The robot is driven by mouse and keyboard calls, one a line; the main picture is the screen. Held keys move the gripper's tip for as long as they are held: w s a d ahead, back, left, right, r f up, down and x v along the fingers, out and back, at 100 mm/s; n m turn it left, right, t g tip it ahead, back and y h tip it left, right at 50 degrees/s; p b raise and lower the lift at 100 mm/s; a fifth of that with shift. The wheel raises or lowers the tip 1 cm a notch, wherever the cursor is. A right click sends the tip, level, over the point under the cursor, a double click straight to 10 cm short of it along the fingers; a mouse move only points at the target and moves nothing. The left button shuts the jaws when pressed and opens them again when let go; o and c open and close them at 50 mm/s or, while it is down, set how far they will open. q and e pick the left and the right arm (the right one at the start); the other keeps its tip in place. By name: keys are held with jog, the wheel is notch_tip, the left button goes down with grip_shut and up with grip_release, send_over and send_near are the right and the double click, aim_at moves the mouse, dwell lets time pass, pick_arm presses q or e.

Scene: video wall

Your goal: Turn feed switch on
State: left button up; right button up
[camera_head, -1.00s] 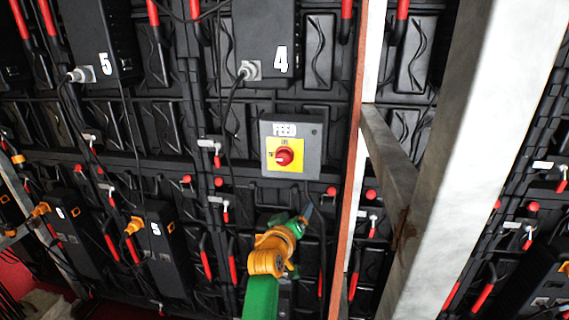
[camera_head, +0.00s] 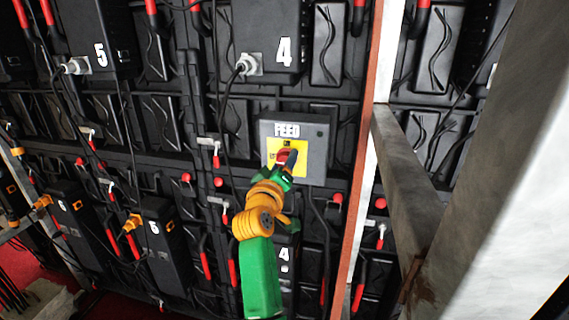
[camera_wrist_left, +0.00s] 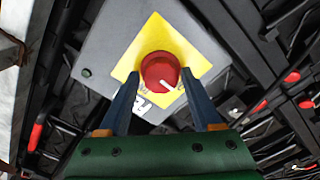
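The grey feed switch box (camera_head: 312,160), labelled FEED, is mounted on the back of the video wall. It has a yellow plate (camera_head: 272,148) with a round red knob (camera_head: 283,155). My left gripper (camera_head: 288,163) is in front of the knob and partly covers it. In the left wrist view the red knob (camera_wrist_left: 160,71) is just ahead, between the two blue fingers of my open left gripper (camera_wrist_left: 160,84). A white mark on the knob points to the lower right there. Contact cannot be told. My right gripper is not in view.
A black box marked 4 (camera_head: 268,35) hangs above the switch, with a cable (camera_head: 226,110) at its left. A pale metal post with a rusty edge (camera_head: 368,160) and a diagonal beam (camera_head: 405,180) stand close on the right. Red-handled latches (camera_head: 216,155) surround the switch.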

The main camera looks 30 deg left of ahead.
pick_arm(q)
grip_shut()
jog(key=shift+a, duration=0.1)
jog(key=m+p, duration=0.3)
jog(key=m, duration=0.2)
jog(key=m+p, duration=0.2)
jog(key=m, duration=0.2)
jog(key=shift+p, duration=0.3)
jog(key=m+p, duration=0.2)
jog(key=m, duration=0.3)
jog(key=shift+f+m+p, duration=0.1)
jog(key=shift+m+p, duration=0.7)
jog(key=shift+m, duration=1.1)
